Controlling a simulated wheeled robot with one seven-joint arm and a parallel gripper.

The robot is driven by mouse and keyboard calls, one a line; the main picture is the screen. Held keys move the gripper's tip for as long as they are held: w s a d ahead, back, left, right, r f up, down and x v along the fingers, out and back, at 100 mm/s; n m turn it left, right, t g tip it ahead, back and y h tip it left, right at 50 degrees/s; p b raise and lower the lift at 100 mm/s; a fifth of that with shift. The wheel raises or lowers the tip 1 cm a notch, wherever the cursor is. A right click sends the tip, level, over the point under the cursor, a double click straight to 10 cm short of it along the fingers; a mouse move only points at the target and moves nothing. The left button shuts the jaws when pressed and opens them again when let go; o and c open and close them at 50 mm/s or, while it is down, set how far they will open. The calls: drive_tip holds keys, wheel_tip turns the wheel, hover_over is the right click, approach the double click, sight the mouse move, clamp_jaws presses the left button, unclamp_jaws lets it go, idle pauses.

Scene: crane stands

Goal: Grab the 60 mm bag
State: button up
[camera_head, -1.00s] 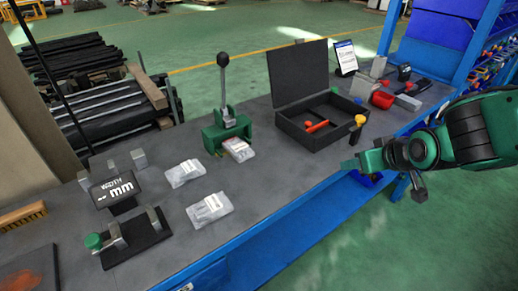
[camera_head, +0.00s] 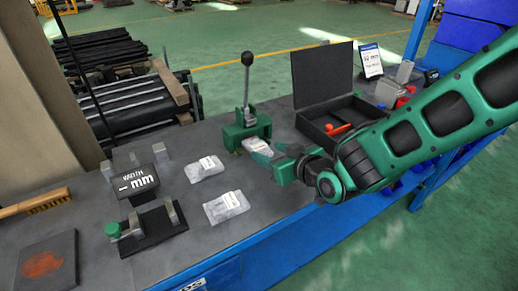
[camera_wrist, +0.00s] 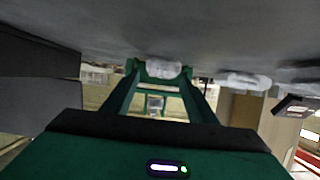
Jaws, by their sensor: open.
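Three clear bags with white labels lie on the grey bench; the label text is too small to read, so I cannot tell which is the 60 mm bag. One bag (camera_head: 257,145) lies at the foot of the green lever press. A second bag (camera_head: 203,169) lies left of it, and a third bag (camera_head: 226,207) nearer the front edge. My gripper (camera_head: 268,156) is open beside the bag at the press. In the wrist view, a bag (camera_wrist: 163,69) shows between the fingertips of my gripper (camera_wrist: 160,76), and another bag (camera_wrist: 245,81) lies to the right. Contact cannot be told.
The green lever press (camera_head: 246,128) stands just behind my gripper. An open black case (camera_head: 322,75) with a red tool is to the right, partly behind my arm. A width gauge with display (camera_head: 133,184) stands left. A sign (camera_head: 370,61) stands at the back.

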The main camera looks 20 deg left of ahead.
sight(262, 149)
drive_tip(key=shift+x, duration=2.7)
drive_tip(key=c, duration=1.1)
drive_tip(key=shift+s, duration=0.1)
